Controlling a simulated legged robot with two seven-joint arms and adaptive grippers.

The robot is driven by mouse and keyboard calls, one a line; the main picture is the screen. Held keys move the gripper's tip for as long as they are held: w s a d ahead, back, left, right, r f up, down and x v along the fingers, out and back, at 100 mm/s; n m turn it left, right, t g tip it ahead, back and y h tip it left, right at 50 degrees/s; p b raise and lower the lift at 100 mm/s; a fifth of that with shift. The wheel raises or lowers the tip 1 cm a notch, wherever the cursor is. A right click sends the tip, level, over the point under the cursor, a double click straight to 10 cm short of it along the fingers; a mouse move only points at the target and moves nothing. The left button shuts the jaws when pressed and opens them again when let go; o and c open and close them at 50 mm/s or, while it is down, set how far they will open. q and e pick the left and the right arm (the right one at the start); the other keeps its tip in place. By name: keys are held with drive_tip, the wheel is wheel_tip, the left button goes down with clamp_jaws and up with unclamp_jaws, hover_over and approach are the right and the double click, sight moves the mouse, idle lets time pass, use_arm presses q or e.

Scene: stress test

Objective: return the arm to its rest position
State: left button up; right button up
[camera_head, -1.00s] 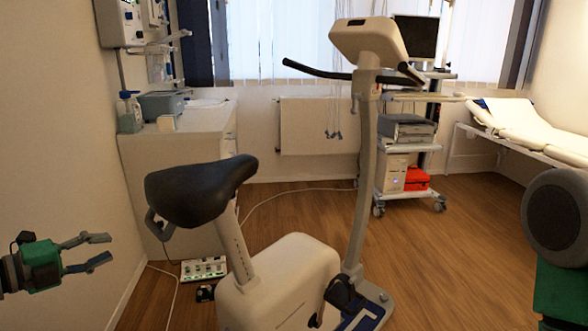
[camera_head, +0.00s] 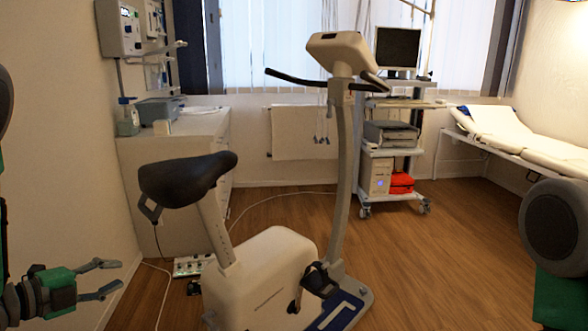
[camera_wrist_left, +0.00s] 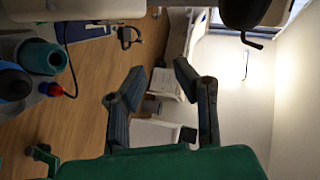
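My left gripper (camera_head: 120,278) is at the lower left of the head view, with its two grey fingers apart and nothing between them. It is left of the white exercise bike (camera_head: 262,285) and below the level of its black saddle (camera_head: 185,178). In the left wrist view the open fingers of the left gripper (camera_wrist_left: 155,82) point upward over the green gripper body. My right gripper is not in view. Only a grey round joint and a green link of my own arm show at the right edge.
A white cabinet (camera_head: 180,155) stands against the left wall. A small box with cables (camera_head: 192,266) lies on the floor by the bike. A wheeled cart (camera_head: 393,165) with a monitor (camera_head: 397,48) and a couch (camera_head: 525,145) stand behind. Wooden floor right of the bike is clear.

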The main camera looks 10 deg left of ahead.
use_arm(q)
drive_tip(key=s+d+f+n+g+y, duration=0.2)
drive_tip(key=s+d+f+n+g, duration=0.15)
drive_tip(key=d+f+n, duration=0.35)
drive_tip(key=s+d+f+n+g+y, duration=0.25)
drive_tip(key=s+f+n, duration=0.2)
drive_tip(key=f, duration=0.45)
drive_tip(key=s+d+f+n+g, duration=0.2)
drive_tip(key=s+n, duration=0.1)
drive_tip(key=s, duration=0.4)
drive_tip(key=s+d+f+n+g+y, duration=0.1)
drive_tip(key=s+d+f+n+g, duration=0.1)
drive_tip(key=s, duration=0.5)
drive_tip(key=s+d+f+n+g+y, duration=0.1)
drive_tip(key=s+d+f+n+g, duration=0.1)
drive_tip(key=s+f+n, duration=0.2)
drive_tip(key=s, duration=0.3)
drive_tip(key=shift+s+d+f+g, duration=0.15)
drive_tip(key=shift+s+d+g, duration=0.05)
drive_tip(key=shift+g, duration=0.1)
drive_tip(key=shift+w+a+f, duration=0.15)
drive_tip(key=shift+a, duration=0.2)
drive_tip(key=shift+d, duration=0.15)
